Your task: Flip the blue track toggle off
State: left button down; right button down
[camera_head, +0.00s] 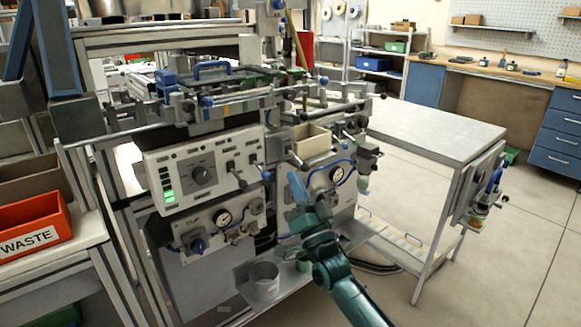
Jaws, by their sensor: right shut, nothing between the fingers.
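The labels are too small to read, so I cannot tell which toggle is the blue track one. A blue-tipped part (267,176) is at the panel's right edge. My right gripper (296,186) is shut and empty, right of the panel and in front of the lower right plate. It appears apart from the toggles. My left gripper is not in view.
A gauge panel (185,228) sits below the control panel. A grey cup (264,281) stands on the low shelf. A red waste bin (33,226) is at left. A cream tray (312,142) and a bare grey tabletop (430,125) are to the right, with open floor beyond.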

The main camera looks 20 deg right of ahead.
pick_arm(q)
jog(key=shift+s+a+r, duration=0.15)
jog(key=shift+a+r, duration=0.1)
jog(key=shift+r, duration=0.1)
pick_arm(e)
jog(key=v, duration=0.5)
jog(key=shift+w+a+f, duration=0.2)
jog(key=shift+w+f, duration=0.1)
jog(key=shift+f, duration=0.1)
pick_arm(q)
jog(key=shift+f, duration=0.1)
